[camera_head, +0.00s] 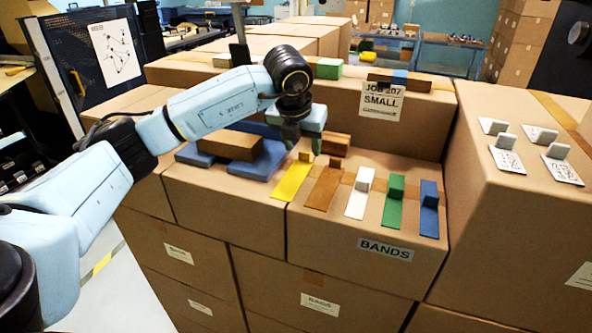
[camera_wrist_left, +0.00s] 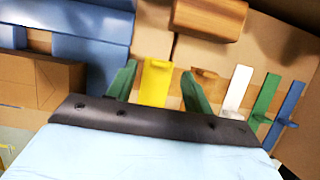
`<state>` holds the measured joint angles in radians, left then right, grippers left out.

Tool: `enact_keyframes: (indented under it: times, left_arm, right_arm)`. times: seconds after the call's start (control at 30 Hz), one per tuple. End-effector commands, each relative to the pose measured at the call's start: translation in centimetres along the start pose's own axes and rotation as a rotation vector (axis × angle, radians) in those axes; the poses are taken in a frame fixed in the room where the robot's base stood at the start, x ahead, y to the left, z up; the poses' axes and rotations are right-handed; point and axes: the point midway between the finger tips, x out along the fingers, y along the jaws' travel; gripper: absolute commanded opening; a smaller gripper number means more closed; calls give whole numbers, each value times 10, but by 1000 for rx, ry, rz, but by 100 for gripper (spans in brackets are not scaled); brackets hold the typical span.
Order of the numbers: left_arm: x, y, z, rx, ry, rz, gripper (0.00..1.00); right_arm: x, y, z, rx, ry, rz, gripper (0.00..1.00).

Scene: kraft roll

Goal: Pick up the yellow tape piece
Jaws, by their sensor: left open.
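The yellow tape piece (camera_head: 292,181) lies on top of a cardboard box at the left end of a row of coloured pieces, with a small raised tab at its far end. In the left wrist view the yellow tape piece (camera_wrist_left: 155,83) shows between the two green fingers. My left gripper (camera_head: 303,143) is open above the far end of the yellow piece. In the left wrist view the open left gripper (camera_wrist_left: 158,85) has a finger on each side of the piece; whether they touch it cannot be told. My right gripper is not in view.
Brown (camera_head: 326,188), white (camera_head: 357,204), green (camera_head: 393,213) and blue (camera_head: 429,222) pieces stand in a row to the right. Blue blocks with a brown block (camera_head: 231,146) lie to the left. A taller box labelled SMALL (camera_head: 420,118) rises behind.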

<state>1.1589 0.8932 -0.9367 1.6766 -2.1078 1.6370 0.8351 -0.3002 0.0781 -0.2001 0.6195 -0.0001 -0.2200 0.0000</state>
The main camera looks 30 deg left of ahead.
Motion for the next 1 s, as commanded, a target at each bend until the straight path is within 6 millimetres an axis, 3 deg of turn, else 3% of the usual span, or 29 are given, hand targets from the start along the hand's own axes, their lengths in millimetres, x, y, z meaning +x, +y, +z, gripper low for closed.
enact_keyframes:
  times: [0.2,0.47,0.8,1.0]
  left_arm:
    - [24,0,1,-1,1,0,51]
    - [26,0,1,0,0,-1,50]
    - [26,0,1,0,-1,-1,5]
    - [26,0,1,-1,-1,-1,3]
  right_arm:
    - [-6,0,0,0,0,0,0]
    - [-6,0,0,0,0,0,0]
    - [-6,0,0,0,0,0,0]
    - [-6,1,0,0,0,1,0]
